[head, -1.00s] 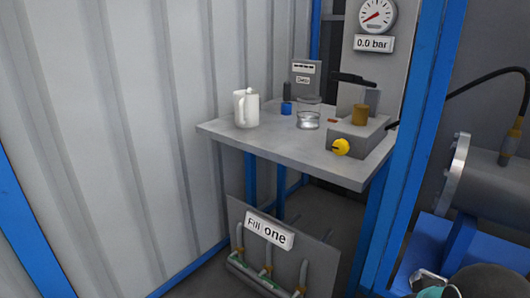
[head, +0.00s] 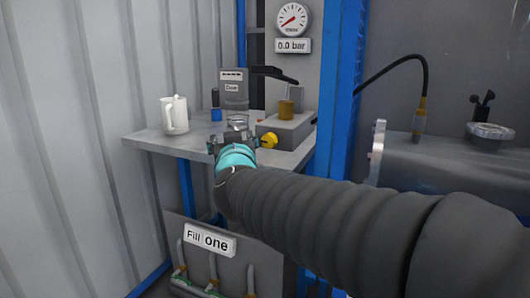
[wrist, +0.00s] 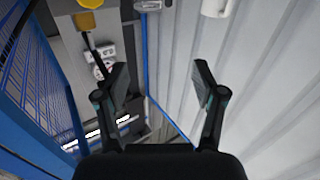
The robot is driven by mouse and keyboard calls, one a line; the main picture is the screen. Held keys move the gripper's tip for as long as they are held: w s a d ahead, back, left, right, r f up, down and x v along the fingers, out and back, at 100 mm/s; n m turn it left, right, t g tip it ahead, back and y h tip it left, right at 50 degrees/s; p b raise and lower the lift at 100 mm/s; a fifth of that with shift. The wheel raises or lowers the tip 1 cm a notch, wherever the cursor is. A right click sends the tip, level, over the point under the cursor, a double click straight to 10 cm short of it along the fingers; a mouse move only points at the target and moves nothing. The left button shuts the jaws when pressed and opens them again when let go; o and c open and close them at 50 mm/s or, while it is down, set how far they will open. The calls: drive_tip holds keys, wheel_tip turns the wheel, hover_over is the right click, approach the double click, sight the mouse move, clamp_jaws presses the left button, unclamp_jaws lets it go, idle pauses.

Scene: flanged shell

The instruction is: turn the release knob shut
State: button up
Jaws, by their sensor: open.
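The release knob is a yellow round knob (head: 269,141) on the front of a grey pump block (head: 287,128) on the small table. It also shows at the top left of the wrist view (wrist: 90,3), beyond my fingers. My gripper (wrist: 160,68) is open and empty, its two dark fingers spread wide. In the head view my arm reaches in from the lower right, and its teal wrist is just left of and below the knob. My arm hides part of the table's front edge. I see no contact with the knob.
A white jug (head: 174,114) stands at the table's left, with a glass beaker (head: 238,122) and a blue-based bottle (head: 216,108) behind my wrist. A blue post (head: 340,95) rises right of the table. The gauge (head: 292,18) has a 0.0 bar label.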

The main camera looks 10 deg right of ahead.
sight(267, 141)
wheel_tip(267, 141, down, 5)
drive_tip(key=w+d+m+g+h+b, duration=0.25)
drive_tip(key=m+g+h, duration=0.2)
drive_tip(key=h, duration=0.55)
drive_tip(key=shift+t, duration=0.45)
drive_tip(key=b+x, duration=0.1)
drive_tip(key=x, duration=1.2)
drive_tip(key=shift+s+d+f+b, duration=0.1)
drive_tip(key=shift+s+d+b, duration=0.05)
drive_tip(key=shift+b, duration=0.25)
drive_tip(key=c, duration=1.1)
